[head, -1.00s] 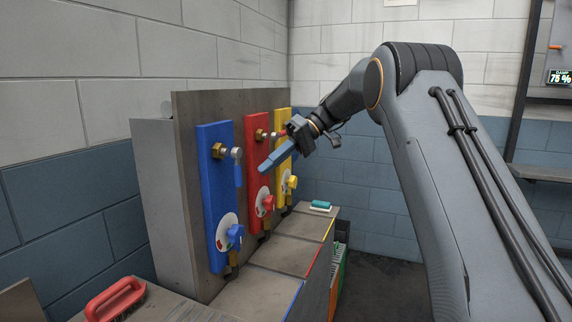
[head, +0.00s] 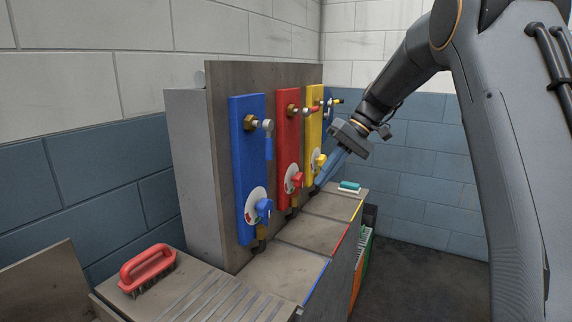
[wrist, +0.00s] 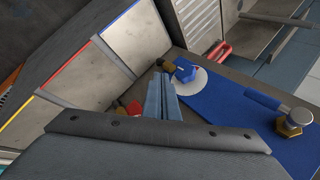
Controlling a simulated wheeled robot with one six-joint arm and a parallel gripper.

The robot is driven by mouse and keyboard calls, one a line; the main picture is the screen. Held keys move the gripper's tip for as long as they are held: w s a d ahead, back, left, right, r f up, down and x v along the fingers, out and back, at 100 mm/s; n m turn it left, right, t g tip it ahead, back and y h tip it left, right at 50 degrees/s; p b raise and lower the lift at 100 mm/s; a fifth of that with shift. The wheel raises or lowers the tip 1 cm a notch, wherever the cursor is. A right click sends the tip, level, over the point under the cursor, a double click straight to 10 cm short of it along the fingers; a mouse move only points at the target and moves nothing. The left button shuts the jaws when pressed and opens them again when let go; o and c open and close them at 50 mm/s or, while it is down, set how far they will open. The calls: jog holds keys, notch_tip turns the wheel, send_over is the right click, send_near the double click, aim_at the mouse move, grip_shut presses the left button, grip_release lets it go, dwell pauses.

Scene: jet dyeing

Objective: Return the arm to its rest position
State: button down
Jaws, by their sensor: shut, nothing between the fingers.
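My gripper (head: 328,172) is shut and empty. In the head view its blue-grey fingers point down and to the left, in front of the yellow panel (head: 314,108) and above the counter. In the wrist view the fingers (wrist: 162,97) lie together, with the blue panel (wrist: 240,115) and its blue knob (wrist: 186,70) beyond them. Whether the fingers touch anything cannot be told. My arm comes in from the upper right of the head view.
A blue panel (head: 249,170) and a red panel (head: 288,145) with knobs and valves stand on the left. A red-handled brush (head: 147,268) lies on the front counter. A teal-topped item (head: 349,186) sits at the counter's far end. Open floor (head: 420,270) lies to the right.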

jog(key=s+d+f+m+h, duration=0.1)
jog(key=s+f, duration=0.4)
jog(key=s, duration=0.5)
jog(key=s+d+f+m+t+h, duration=0.1)
jog(key=s+d+f+h, duration=0.2)
jog(key=s+f, duration=0.3)
jog(key=s+d+f+m+t+h, duration=0.1)
jog(key=s+d+f+h, duration=0.2)
jog(key=s, duration=1.2)
notch_tip(320, 180, down, 2)
jog(key=shift+s+d+f+m, duration=0.15)
jog(key=shift+s+d+m, duration=0.2)
jog(key=shift+d, duration=0.4)
